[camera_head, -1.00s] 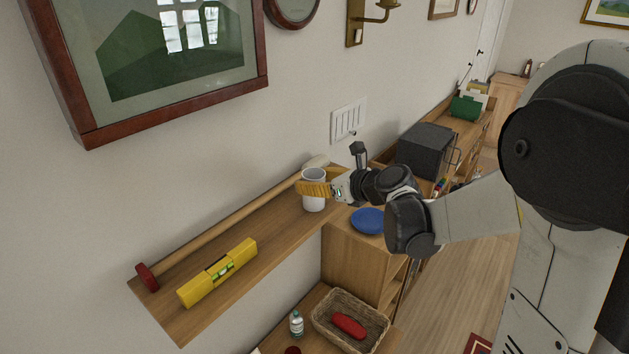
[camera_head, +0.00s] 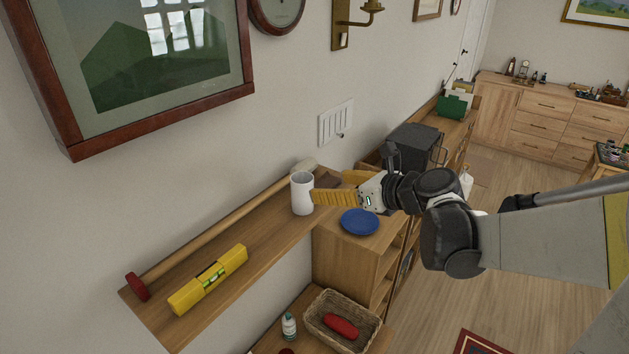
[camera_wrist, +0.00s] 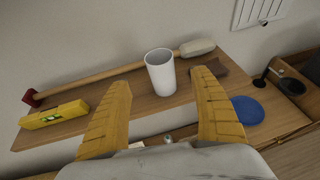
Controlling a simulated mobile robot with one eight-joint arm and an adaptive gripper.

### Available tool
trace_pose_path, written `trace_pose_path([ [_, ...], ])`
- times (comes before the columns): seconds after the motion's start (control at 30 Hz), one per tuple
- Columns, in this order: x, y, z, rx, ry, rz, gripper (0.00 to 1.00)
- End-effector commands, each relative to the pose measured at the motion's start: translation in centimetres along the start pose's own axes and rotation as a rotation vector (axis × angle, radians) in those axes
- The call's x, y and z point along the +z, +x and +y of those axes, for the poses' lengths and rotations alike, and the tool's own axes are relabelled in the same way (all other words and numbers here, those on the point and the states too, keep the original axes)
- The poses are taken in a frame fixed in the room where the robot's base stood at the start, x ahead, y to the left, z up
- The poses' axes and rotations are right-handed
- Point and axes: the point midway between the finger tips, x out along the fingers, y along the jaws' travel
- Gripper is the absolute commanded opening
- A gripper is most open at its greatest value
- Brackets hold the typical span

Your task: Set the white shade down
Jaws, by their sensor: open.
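The white shade (camera_head: 302,194) is an open-topped white cylinder. It stands upright on the wooden wall shelf (camera_head: 250,236), near the shelf's right end. It also shows in the wrist view (camera_wrist: 160,72), beyond and between my fingertips. My gripper (camera_head: 318,194) has yellow ribbed fingers and is just right of the shade. In the wrist view my gripper (camera_wrist: 164,80) is open, its two fingers wide apart with nothing held between them.
A long-handled mallet (camera_head: 215,227) lies along the back of the shelf. A yellow level (camera_head: 208,280) lies at the front left. A brown block (camera_wrist: 206,70) is right of the shade. A blue plate (camera_head: 360,222) sits on the lower cabinet. Clear shelf lies left of the shade.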

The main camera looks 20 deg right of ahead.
Motion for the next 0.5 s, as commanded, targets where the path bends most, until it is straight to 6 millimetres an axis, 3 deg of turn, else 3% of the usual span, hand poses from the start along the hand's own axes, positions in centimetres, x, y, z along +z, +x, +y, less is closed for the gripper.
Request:
trace_pose_path([
  [0.13, -0.2, -1.1, 0.8, 0.004, -0.065, 0.021, 0.73],
  [0.23, -1.0, -1.7, 3.3, 0.03, -0.309, 0.096, 0.73],
  [0.37, -3.5, -3.6, 8.2, 0.128, -0.901, 0.253, 0.73],
  [0.5, -6.9, -7.2, 12.0, 0.323, -1.638, 0.399, 0.73],
])
